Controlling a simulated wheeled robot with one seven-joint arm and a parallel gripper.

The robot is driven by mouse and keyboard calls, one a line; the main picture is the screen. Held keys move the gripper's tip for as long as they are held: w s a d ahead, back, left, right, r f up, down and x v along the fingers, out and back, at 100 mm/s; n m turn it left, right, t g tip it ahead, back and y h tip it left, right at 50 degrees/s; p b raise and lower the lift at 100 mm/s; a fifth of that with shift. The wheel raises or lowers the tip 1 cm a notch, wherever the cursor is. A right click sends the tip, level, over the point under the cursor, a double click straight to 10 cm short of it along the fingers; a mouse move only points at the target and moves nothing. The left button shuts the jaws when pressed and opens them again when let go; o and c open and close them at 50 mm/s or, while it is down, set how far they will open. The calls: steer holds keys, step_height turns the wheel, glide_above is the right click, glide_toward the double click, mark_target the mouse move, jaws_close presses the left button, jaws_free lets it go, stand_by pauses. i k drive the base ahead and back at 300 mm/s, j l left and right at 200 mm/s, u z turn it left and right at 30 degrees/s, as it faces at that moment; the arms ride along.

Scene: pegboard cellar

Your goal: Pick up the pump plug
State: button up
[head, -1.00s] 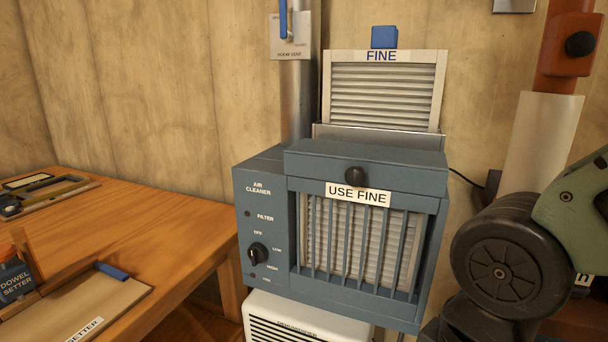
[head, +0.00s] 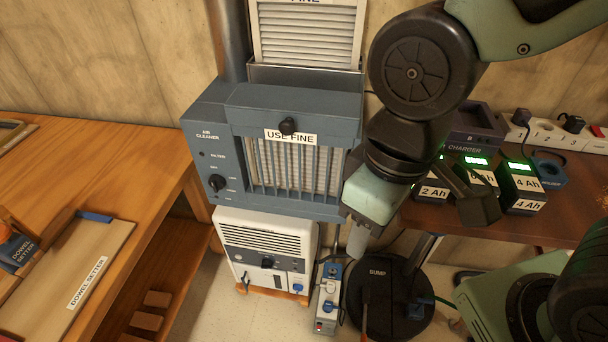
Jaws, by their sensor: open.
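No plug in the head view carries a readable pump label, so I cannot tell for sure which is the pump plug. A grey power strip (head: 325,318) stands on the floor, with a white plug and a blue plug (head: 328,305) at it. A black round lid marked SUMP (head: 385,273) lies to its right, with a blue piece (head: 416,310) and a teal cable on it. My gripper (head: 357,243) is open, hanging above and in front of the sump lid, apart from the strip. Its fingers are partly hidden by the wrist.
A blue air cleaner (head: 215,145) hangs above a white dehumidifier (head: 268,225), left of the strip. A wooden bench (head: 140,180) stands at left. A dark bench (head: 550,228) at right holds a charger (head: 470,130), batteries and a white socket strip (head: 545,131). Some floor is clear.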

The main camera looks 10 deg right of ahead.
mark_target(328, 306)
steer(key=k+l+u, duration=0.3)
steer(key=u, duration=0.3)
steer(key=k+l+u, duration=0.15)
steer(key=u, duration=0.3)
steer(key=k+u, duration=0.15)
steer(key=u, duration=0.25)
